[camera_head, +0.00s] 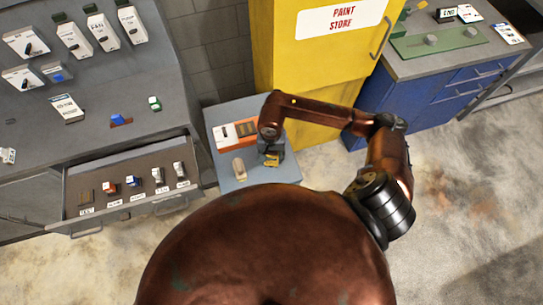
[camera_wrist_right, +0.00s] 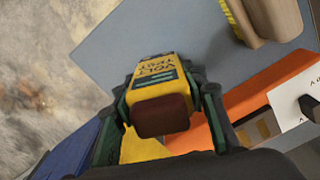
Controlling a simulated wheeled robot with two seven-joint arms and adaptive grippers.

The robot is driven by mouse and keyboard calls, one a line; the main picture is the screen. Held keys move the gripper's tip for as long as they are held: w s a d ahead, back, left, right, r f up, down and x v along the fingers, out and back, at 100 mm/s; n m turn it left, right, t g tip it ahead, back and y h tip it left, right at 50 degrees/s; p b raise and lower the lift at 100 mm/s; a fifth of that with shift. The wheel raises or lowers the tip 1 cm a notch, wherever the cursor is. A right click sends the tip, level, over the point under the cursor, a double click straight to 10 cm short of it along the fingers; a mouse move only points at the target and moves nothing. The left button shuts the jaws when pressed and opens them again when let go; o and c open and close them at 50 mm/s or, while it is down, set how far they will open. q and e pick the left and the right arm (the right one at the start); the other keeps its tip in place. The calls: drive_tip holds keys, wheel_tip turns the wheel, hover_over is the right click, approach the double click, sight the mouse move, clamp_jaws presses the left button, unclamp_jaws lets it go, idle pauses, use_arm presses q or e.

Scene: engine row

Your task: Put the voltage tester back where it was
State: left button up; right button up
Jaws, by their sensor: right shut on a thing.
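The voltage tester (camera_wrist_right: 158,98) is yellow with dark lettering and a dark red-brown end. My right gripper (camera_wrist_right: 160,110) is shut on it, with a finger on each side. In the head view the gripper (camera_head: 271,156) is over the right part of a small blue-grey table (camera_head: 225,182), and only a bit of the yellow tester (camera_head: 271,160) shows below it. I cannot tell whether the tester touches the table. An open drawer (camera_head: 130,208) at the left holds several small labelled devices and a bare brown patch (camera_head: 86,198) at its left end. My left gripper is not in view.
On the small table are an orange-and-white tray (camera_head: 222,134) and a beige object (camera_head: 239,168). A grey console (camera_head: 105,95) stands at the left, a yellow cabinet (camera_head: 285,60) behind, and a blue workbench (camera_head: 400,98) at the right. The floor at the right is clear.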

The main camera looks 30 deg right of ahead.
drive_tip(key=shift+f, duration=0.25)
drive_tip(key=shift+f, duration=0.1)
drive_tip(key=shift+f, duration=0.1)
drive_tip(key=o, duration=1.4)
drive_tip(key=shift+o, duration=0.2)
